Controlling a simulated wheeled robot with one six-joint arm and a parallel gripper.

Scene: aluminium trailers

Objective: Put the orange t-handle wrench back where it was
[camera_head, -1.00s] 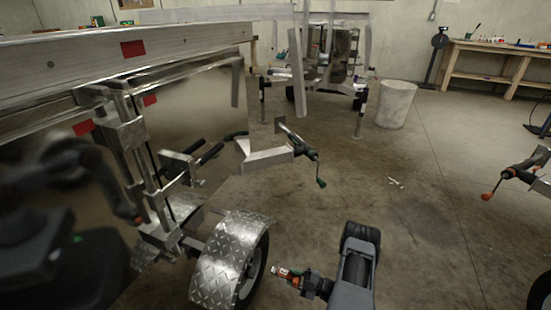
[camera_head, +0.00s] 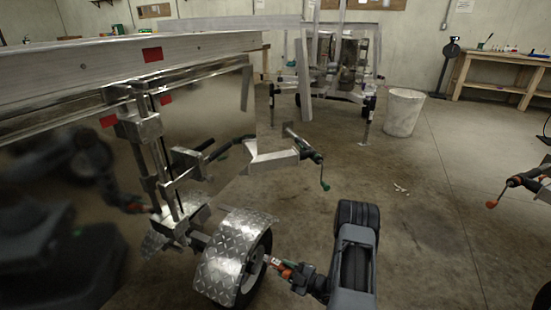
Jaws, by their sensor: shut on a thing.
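My gripper (camera_head: 280,267) is at the bottom centre of the head camera view, beside the near trailer's wheel. It is shut on a small orange piece (camera_head: 287,271), which I take to be the orange t-handle wrench. Only a little of it shows, and its shape and tilt are too small to tell. The place where the wrench was cannot be made out.
The near aluminium trailer (camera_head: 100,58) fills the left, with a diamond-plate fender (camera_head: 230,262) close to my gripper. A crank jack (camera_head: 310,155) juts out ahead. Another trailer (camera_head: 340,65), a bin (camera_head: 403,112) and a workbench (camera_head: 505,75) stand behind. Open floor lies right of centre.

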